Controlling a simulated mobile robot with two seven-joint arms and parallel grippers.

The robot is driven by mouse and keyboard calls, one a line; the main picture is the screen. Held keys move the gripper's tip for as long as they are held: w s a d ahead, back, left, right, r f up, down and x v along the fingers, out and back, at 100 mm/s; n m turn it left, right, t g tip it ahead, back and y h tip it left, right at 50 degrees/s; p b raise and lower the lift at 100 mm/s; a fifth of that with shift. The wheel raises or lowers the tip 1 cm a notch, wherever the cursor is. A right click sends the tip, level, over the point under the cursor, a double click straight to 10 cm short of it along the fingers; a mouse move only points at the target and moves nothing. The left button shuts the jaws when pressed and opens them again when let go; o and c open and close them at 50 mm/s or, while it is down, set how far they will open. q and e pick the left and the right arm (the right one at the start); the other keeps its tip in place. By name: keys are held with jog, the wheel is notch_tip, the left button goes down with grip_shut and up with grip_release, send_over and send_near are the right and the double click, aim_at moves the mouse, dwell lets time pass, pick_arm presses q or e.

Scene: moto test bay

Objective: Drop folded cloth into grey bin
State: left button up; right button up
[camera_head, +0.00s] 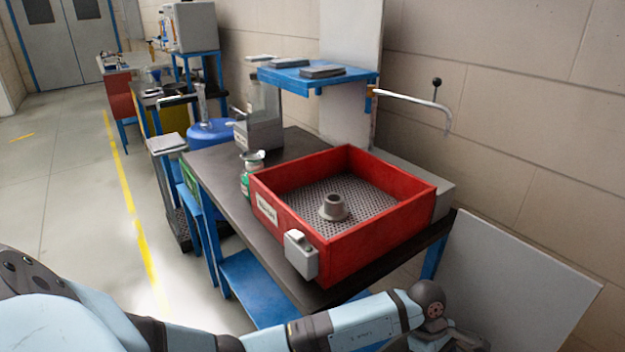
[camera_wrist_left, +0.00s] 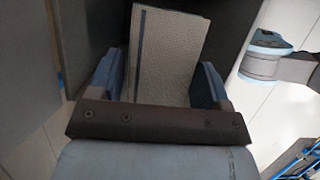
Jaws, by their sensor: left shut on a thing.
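My left gripper (camera_wrist_left: 157,75) is shut on the folded cloth (camera_wrist_left: 168,50), with a blue finger on each side of it. The cloth is beige and ribbed, with a dark stripe near its left edge. In the head view my left arm reaches along the bottom to the lower right; the cloth does not show there. Dark grey surfaces (camera_wrist_left: 85,35) lie behind and left of the cloth in the wrist view; I cannot tell whether they belong to the grey bin. No grey bin shows clearly in the head view. My right gripper is not in view.
A red tray (camera_head: 375,222) with a perforated floor stands on the dark bench (camera_head: 215,160). A pale panel (camera_head: 520,285) stands right of the bench. Open floor (camera_head: 60,180) lies to the left.

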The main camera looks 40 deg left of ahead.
pick_arm(q)
jog(key=shift+n, duration=0.3)
jog(key=f, duration=0.2)
jog(key=a+f, duration=0.1)
jog(key=shift+w+a+f+b, duration=0.15)
jog(key=shift+a+f+b, duration=0.05)
jog(key=shift+f+b, duration=2.25)
jog(key=shift+f, duration=0.85)
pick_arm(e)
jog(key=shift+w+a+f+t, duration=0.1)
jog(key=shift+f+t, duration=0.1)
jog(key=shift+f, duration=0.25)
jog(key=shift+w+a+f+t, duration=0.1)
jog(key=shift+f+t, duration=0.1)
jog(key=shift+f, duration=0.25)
pick_arm(q)
jog(key=o, duration=1)
jog(key=shift+c, duration=0.2)
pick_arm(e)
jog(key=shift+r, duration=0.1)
